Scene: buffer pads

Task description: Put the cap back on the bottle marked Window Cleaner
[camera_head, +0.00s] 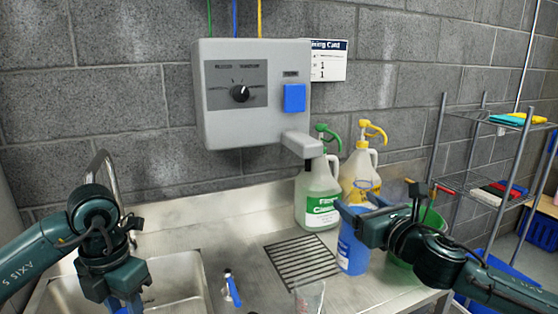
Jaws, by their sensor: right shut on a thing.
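A blue bottle (353,249) with pale marks on its side stands on the steel counter, right of the drain grate. I cannot read its label. My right gripper (357,214) is shut on its upper part and hides some of it. A blue and white piece (231,288), which looks like a spray-trigger cap, lies on the counter left of the grate, apart from both grippers. My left gripper (125,303) points down over the sink side at the lower left. Its fingertips are cut off by the bottom edge, so its opening is unclear.
A green-labelled jug (318,190) and a yellow-labelled jug (357,166), both with pumps, stand behind the bottle. A green bucket (432,217) is behind my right arm. A clear container (309,298) is at the bottom edge. A grey dispenser (250,125) hangs above the counter.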

